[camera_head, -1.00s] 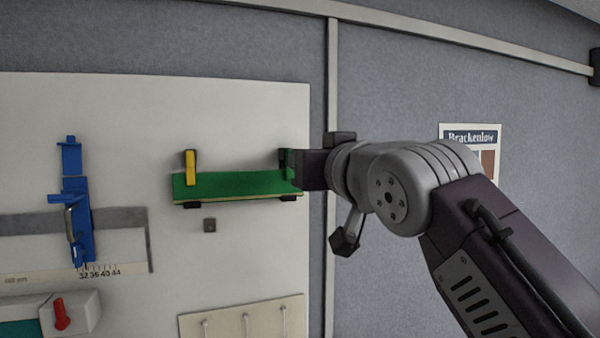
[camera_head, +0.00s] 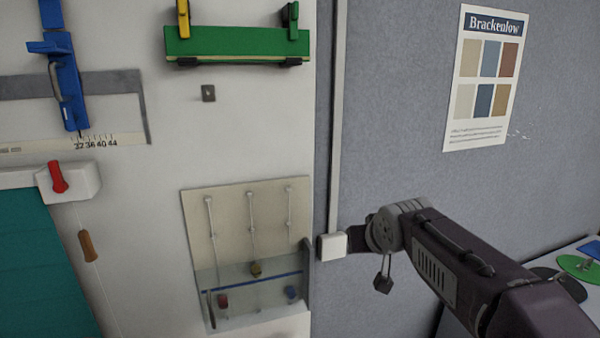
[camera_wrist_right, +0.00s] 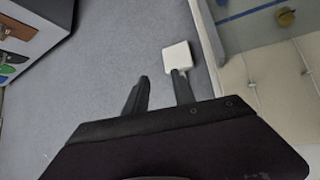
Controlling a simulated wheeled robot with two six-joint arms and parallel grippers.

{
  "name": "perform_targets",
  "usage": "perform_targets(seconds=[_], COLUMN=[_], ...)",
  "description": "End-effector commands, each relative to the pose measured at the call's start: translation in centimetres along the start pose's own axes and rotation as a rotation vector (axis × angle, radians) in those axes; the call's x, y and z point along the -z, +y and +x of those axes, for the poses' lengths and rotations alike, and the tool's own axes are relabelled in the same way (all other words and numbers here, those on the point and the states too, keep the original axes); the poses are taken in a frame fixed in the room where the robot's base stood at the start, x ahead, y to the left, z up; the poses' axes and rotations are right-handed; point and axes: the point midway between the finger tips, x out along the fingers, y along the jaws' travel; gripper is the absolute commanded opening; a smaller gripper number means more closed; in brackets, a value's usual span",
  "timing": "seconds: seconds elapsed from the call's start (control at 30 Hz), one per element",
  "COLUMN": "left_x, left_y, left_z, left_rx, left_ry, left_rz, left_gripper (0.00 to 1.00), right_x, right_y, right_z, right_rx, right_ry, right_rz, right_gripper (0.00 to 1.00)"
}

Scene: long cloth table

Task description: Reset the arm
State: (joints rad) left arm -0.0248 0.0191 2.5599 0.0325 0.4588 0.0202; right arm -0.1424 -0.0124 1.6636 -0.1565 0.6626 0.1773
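My right arm comes in from the right in the head view, and its gripper (camera_head: 357,241) is low in front of the grey wall panel, just right of a small white box (camera_head: 332,246). In the right wrist view the two fingers of the right gripper (camera_wrist_right: 160,88) stand apart with nothing between them, and grey panel shows in the gap. The right fingertip overlaps the white box's lower edge (camera_wrist_right: 178,56) in that view; I cannot tell if they touch. My left gripper is in neither view.
A white board holds a green shelf (camera_head: 235,43) with a yellow clamp (camera_head: 183,20) and a green clamp (camera_head: 291,20), a blue slider (camera_head: 66,80), a red knob (camera_head: 57,177) and a peg panel (camera_head: 232,210). A table (camera_head: 545,252) stands right. A poster (camera_head: 486,78) hangs above.

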Motion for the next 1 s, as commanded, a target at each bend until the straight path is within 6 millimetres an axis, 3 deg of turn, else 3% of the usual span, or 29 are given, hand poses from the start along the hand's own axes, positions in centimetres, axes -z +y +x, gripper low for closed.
perform_targets(seconds=[0.03, 0.1, 0.17, 0.2, 0.3, 0.43, 0.5, 0.6, 1.0], left_x=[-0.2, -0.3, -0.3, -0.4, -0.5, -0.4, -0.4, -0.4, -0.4], left_y=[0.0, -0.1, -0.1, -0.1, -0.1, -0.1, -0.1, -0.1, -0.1], left_z=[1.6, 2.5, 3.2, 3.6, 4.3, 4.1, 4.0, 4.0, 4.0], left_rx=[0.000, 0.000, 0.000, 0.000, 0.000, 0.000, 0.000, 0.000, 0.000], left_ry=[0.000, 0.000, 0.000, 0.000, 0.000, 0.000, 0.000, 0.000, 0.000], left_rz=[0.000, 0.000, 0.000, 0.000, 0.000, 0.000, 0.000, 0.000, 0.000], left_gripper=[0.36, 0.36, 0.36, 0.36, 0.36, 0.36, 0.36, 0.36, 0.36], right_x=[-4.8, -10.8, -16.2, -19.9, -28.4, -36.3, -38.9, -40.8, -40.3], right_y=[0.8, 1.7, 2.2, 2.5, 2.8, 2.3, 2.0, 1.7, 1.7], right_z=[2.7, 5.1, 6.6, 7.2, 7.5, 5.7, 4.8, 4.1, 4.5], right_rx=[-0.011, -0.020, -0.025, -0.027, -0.026, -0.012, -0.005, 0.004, 0.014], right_ry=[-0.081, -0.197, -0.296, -0.364, -0.521, -0.677, -0.727, -0.757, -0.735], right_rz=[0.012, 0.028, 0.044, 0.055, 0.079, 0.092, 0.093, 0.091, 0.073], right_gripper=[0.31, 0.31, 0.31, 0.31, 0.31, 0.31, 0.31, 0.31, 0.31])
